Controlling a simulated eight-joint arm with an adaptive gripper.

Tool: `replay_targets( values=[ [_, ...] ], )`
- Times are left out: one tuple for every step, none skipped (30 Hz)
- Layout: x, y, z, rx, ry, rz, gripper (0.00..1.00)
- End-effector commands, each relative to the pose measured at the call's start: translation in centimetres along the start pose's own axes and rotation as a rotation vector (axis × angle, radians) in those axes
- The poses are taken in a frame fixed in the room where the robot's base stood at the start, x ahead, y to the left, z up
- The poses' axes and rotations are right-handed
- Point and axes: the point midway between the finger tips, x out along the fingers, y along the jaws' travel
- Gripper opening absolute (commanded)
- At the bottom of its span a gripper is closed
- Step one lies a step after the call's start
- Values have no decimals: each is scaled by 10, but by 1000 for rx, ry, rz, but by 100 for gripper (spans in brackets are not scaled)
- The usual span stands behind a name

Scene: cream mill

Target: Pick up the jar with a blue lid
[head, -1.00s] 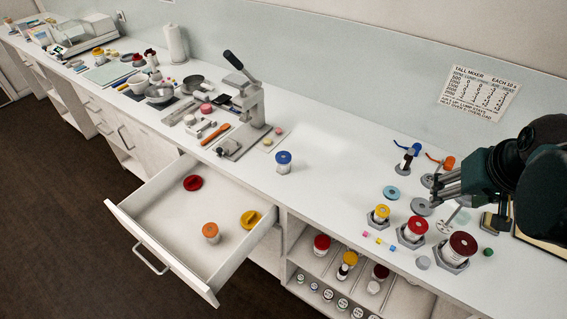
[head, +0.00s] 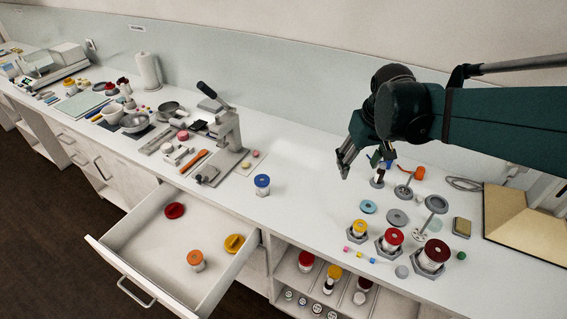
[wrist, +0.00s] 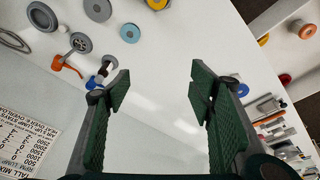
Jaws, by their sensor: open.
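The jar with a blue lid (head: 262,185) stands upright on the white counter in the head view, right of the grey lever press and just behind the open drawer. My gripper (head: 346,168) is above the counter, to the right of the jar and apart from it. In the wrist view my gripper (wrist: 160,88) is open, with only bare counter between its green fingers.
The open drawer (head: 135,244) holds red, orange and yellow lidded items. A lever press (head: 228,135) stands left of the jar. Several jars in grey holders, such as a dark-red-lidded one (head: 434,253), and loose discs (head: 368,207) lie to the right. The counter between jar and gripper is clear.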

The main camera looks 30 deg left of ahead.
Motion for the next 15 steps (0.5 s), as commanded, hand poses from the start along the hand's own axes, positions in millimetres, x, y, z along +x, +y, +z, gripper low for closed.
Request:
replay_targets(
  values=[
    [3, -9, -11, -19, -9, -6, 54],
    [6, -14, -15, -29, -14, -9, 54],
    [9, -19, -22, -42, -20, -12, 54],
    [12, -24, -27, -53, -25, -15, 54],
    [15, -29, -32, -64, -30, -18, 54],
    [18, -36, -38, -78, -37, -22, 54],
    [21, -41, -42, -88, -43, -24, 54],
    [24, -46, -47, -99, -47, -27, 54],
    [28, -53, -52, -113, -54, -31, 54],
    [32, -58, -57, -123, -58, -33, 54],
    [35, -63, -61, -133, -64, -36, 54],
    [39, -71, -66, -147, -71, -40, 54],
    [42, -76, -71, -158, -76, -42, 54],
    [45, -82, -75, -168, -81, -45, 54],
    [50, -89, -80, -182, -87, -48, 54]
  ],
)
